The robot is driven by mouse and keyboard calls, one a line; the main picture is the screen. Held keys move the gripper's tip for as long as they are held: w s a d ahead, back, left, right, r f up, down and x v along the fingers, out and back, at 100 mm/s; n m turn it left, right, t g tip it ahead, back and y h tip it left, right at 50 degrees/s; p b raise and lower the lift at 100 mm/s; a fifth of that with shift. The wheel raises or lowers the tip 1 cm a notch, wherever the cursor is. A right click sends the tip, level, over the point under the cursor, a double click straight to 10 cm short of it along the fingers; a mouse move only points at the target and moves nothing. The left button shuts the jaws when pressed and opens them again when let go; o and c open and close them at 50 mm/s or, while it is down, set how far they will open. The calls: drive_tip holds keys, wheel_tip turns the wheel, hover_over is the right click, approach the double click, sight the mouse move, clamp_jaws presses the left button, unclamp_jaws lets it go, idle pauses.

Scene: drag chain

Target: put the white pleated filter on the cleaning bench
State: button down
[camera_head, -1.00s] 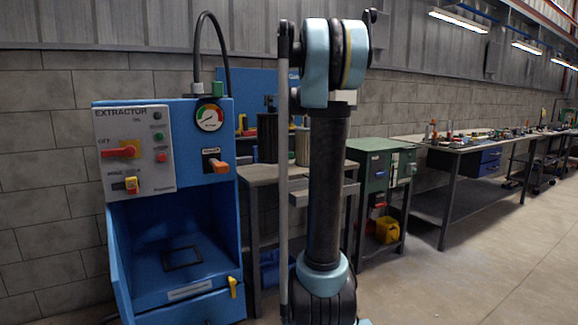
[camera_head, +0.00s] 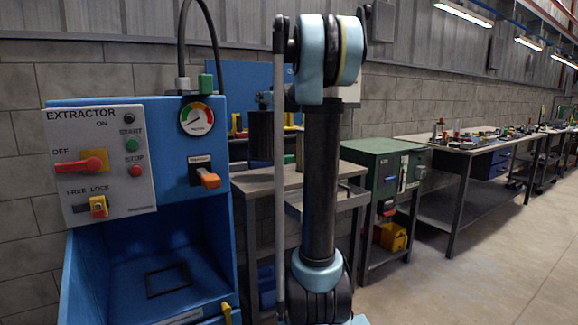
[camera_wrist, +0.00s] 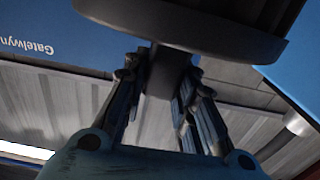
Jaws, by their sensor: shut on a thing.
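My gripper (camera_wrist: 160,95) is shut on a dark stem (camera_wrist: 168,68) that joins a dark round cap (camera_wrist: 190,22) in the wrist view. What lies beyond the cap is hidden. In the head view the gripper is small and dark, just above a dark ribbed cylinder (camera_head: 264,138); whether they join I cannot tell. A pale cylinder (camera_head: 299,150), perhaps the white pleated filter, shows in part behind my arm, at a grey bench (camera_head: 252,176). Which bench is the cleaning bench I cannot tell.
The blue extractor (camera_head: 215,130) stands close at left, with its lower bay open. A green cabinet (camera_head: 372,157) stands right of the grey bench. A long cluttered workbench (camera_head: 466,143) runs along the wall. The floor (camera_head: 480,260) at right is clear.

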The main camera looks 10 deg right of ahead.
sight(265, 109)
drive_tip(key=f, duration=0.4)
drive_tip(key=shift+w+f, duration=0.2)
drive_tip(key=shift+f, duration=2.75)
drive_tip(key=c, duration=1.3)
unclamp_jaws()
drive_tip(key=shift+s, duration=0.1)
drive_tip(key=v, duration=1.2)
drive_tip(key=shift+d+r, duration=0.1)
